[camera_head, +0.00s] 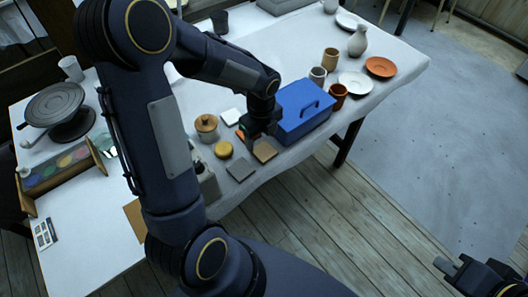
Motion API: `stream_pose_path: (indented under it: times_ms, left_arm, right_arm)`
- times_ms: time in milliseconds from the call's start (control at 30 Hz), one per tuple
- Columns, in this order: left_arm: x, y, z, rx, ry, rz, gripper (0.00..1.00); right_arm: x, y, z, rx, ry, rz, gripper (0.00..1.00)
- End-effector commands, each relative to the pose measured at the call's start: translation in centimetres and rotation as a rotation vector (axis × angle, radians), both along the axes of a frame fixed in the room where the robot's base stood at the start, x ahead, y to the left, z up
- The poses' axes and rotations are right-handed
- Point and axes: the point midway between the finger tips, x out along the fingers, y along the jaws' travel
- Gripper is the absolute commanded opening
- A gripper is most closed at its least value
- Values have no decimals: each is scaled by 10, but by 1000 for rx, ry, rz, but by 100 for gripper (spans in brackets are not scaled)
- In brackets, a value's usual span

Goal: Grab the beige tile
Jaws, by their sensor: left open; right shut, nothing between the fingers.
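The beige tile (265,152) lies flat near the front edge of the white-covered table, just in front of the blue toolbox. My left gripper (259,141) reaches down over the table, is open, and has its fingertips right above or beside the tile's far side. I cannot tell whether they touch it. Part of the tile's far edge is hidden by the gripper. My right gripper (447,268) is shut and empty, low at the right edge of the picture, away from the table over the floor.
A grey tile (240,170), a yellow round piece (223,149) and a white tile (231,117) lie close by on the left. The blue toolbox (302,112) stands close on the right, with cups and plates beyond.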

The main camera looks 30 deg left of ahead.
Motion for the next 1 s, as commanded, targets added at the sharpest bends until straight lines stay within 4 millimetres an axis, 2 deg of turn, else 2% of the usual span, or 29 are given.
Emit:
stream_pose_path:
  times_ms: [100, 233, 533, 800, 1000]
  left_arm:
    - [-3, -7, -20, -1, 6, -2, 65]
    - [-3, -7, -36, 0, 3, 0, 65]
    - [-2, -7, -42, -1, 0, 2, 65]
    - [-2, -7, -41, -1, 0, 2, 31]
    - [-2, -7, -41, -1, -1, 2, 30]
  right_arm:
    - [0, 0, 0, 0, 0, 0, 0]
    - [0, 0, -1, 0, 0, 0, 0]
    - [0, 0, -1, 0, 1, 0, 0]
    - [0, 0, -1, 0, 1, 0, 0]
    - [0, 0, -1, 0, 1, 0, 0]
